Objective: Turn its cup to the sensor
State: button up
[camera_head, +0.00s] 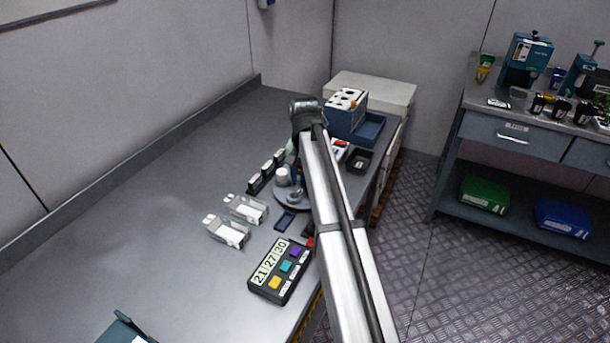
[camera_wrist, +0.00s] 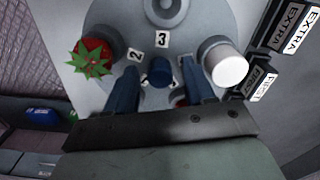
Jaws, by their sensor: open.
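A round grey turntable (camera_wrist: 118,20) fills the wrist view; its left part shows in the head view (camera_head: 284,199). It bears a white cup (camera_wrist: 228,66) on the right, a red berry with green leaves (camera_wrist: 92,57) on the left and a grey round piece (camera_wrist: 166,8) at the top. I cannot tell whether that piece is a cup or the sensor. A dark blue knob (camera_wrist: 160,71) stands at the middle, with number labels 1, 2 and 3 around it. My gripper (camera_wrist: 160,82) is open, one finger on each side of the knob, with gaps showing.
Black holders labelled EXTRA and FIRST (camera_wrist: 263,78) stand close to the turntable's right. In the head view, two clear trays (camera_head: 246,209) and a button box (camera_head: 281,270) lie nearer on the bench. A blue rack (camera_head: 346,112) stands behind. The bench's left side is clear.

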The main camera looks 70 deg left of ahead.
jog(key=shift+c, duration=0.3)
grip_shut()
dwell(0.3)
